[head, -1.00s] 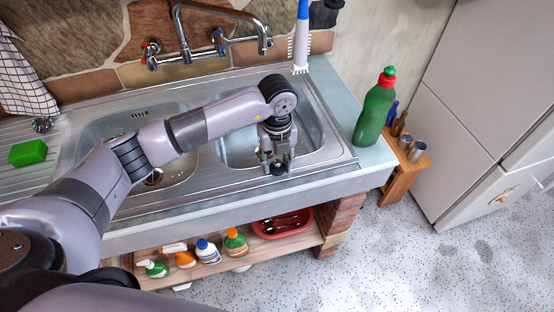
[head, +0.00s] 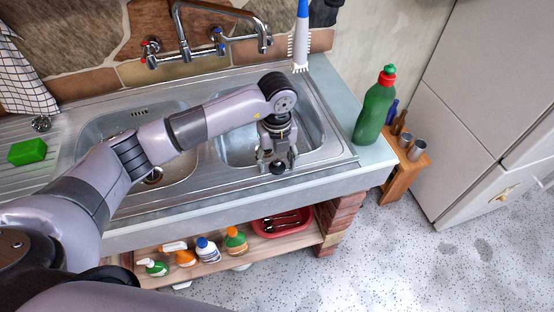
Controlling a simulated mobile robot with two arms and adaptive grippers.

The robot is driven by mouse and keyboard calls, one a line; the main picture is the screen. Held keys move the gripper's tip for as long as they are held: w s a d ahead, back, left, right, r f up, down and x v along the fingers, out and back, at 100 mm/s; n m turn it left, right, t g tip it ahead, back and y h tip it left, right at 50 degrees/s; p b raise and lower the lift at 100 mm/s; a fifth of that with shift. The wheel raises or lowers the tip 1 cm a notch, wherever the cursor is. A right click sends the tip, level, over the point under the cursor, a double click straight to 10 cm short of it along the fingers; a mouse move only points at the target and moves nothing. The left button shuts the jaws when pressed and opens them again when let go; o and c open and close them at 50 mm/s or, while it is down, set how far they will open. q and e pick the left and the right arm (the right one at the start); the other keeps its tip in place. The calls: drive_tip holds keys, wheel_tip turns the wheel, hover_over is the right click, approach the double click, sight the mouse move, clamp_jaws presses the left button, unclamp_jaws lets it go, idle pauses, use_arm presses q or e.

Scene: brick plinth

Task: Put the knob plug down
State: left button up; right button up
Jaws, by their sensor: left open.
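The knob plug (head: 278,168) shows as a small dark round knob at the front rim of the right sink basin. My left gripper (head: 277,160) points down over it, its two fingers spread on either side of the knob, with gaps showing. The gripper is open. The base of the plug is hard to make out, and I cannot tell exactly how it rests on the steel. My right gripper is not in view.
The steel sink (head: 325,160) has a tap (head: 184,45) behind it. A green bottle (head: 374,108) stands on the right counter. A green sponge (head: 27,151) and a small metal strainer (head: 41,124) lie on the left drainboard. Several bottles stand on the shelf (head: 285,247) below.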

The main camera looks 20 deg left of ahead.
sight(277, 160)
use_arm(q)
wheel_tip(277, 160, up, 12)
drive_tip(key=b, duration=0.3)
drive_tip(key=shift+s+f, duration=0.1)
idle(0.4)
